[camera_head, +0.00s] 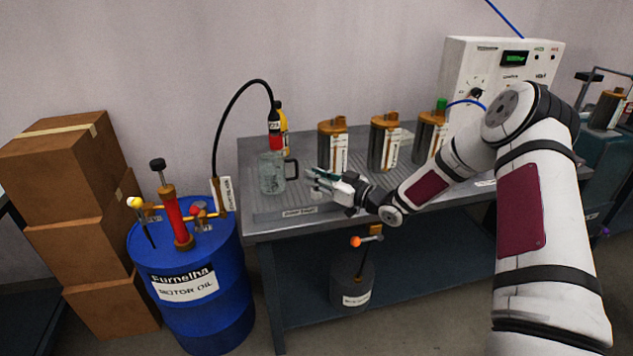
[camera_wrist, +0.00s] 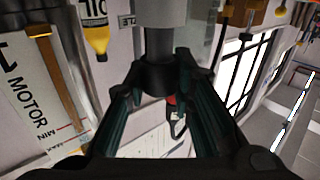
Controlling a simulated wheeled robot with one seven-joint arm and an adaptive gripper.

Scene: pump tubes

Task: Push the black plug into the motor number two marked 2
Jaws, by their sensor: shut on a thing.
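Three brown-topped motors stand on the table: left (camera_head: 332,148), middle (camera_head: 384,145) and right (camera_head: 430,135). Their numbers are too small to read in the head view. My gripper (camera_head: 318,182) is low over the front of the table, in front of the left motor and right of the glass jug. In the wrist view my gripper (camera_wrist: 158,82) is shut on a dark cylindrical piece, seemingly the black plug (camera_wrist: 156,77), with a grey shaft and wider grey body beyond it. A white label reading MOTOR (camera_wrist: 28,95) shows at left; its number is cut off.
A glass jug (camera_head: 271,174) and a red-and-yellow bottle (camera_head: 282,130) stand at the table's left. A white control box (camera_head: 500,65) stands behind. A blue oil drum (camera_head: 190,285) stands left of the table.

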